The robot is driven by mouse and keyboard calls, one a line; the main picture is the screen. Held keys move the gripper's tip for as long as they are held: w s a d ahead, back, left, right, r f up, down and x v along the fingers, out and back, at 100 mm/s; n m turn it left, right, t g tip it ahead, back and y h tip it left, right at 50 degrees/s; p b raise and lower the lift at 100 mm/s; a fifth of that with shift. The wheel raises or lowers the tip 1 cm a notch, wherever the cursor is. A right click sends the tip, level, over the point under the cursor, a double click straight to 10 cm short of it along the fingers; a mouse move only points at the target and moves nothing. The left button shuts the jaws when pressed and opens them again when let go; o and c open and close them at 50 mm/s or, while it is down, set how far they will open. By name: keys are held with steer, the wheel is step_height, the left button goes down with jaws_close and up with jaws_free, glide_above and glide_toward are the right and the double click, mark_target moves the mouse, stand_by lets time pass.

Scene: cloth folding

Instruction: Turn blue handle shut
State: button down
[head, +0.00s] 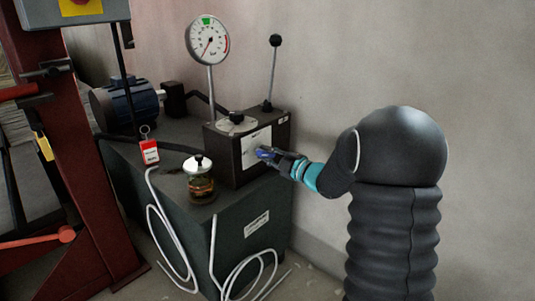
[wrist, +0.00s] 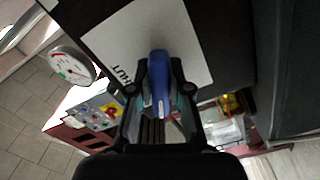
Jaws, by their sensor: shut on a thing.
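The blue handle (head: 266,154) is on the front of a dark box (head: 226,165) that stands on a green cabinet. In the wrist view the handle (wrist: 158,80) lies between my two fingers, in front of a white label plate with dark letters, only partly readable. My gripper (head: 280,160) reaches in from the right and is shut on the handle. It also shows in the wrist view (wrist: 160,92), with a finger on each side of the handle. The fingers cover part of the handle in the head view.
White hoses (head: 160,230) hang down the green cabinet (head: 262,205). A red frame (head: 75,150) stands at left.

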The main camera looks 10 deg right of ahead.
steer(key=m+p, duration=0.2)
steer(key=m, duration=0.4)
steer(key=shift+r+m+p, duration=0.1)
steer(key=shift+m+p, duration=0.2)
steer(key=shift+p, duration=0.05)
steer(key=m+p, duration=0.2)
steer(key=m, duration=0.1)
steer(key=shift+m+p, duration=0.7)
steer(key=shift+m, duration=0.9)
steer(key=c, duration=1.1)
jaws_free()
